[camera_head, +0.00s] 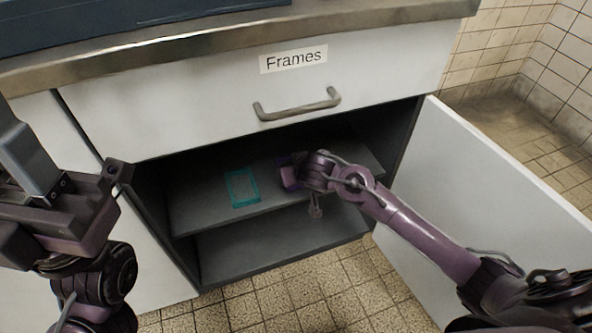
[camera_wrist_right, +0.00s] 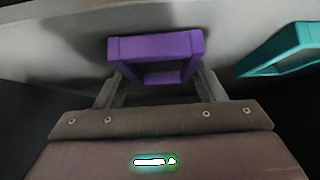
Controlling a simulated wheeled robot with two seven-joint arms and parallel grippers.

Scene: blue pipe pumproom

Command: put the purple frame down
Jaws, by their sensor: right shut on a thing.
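The purple frame (camera_wrist_right: 155,45) is between the two fingers of my right gripper (camera_wrist_right: 160,82), which is shut on it. In the head view a small part of the purple frame (camera_head: 289,174) shows at the gripper, inside the open cabinet over the upper shelf (camera_head: 205,215). My wrist hides the rest. I cannot tell whether the frame touches the shelf. My left gripper (camera_head: 75,178) is outside the cabinet at the left, apart from the frame; its finger opening is unclear.
A teal frame (camera_head: 242,187) lies on the same shelf, left of the purple one; it also shows in the wrist view (camera_wrist_right: 285,48). A closed drawer (camera_head: 200,105) labelled "Frames" is above the opening. The open white door (camera_head: 480,185) stands right of my right arm.

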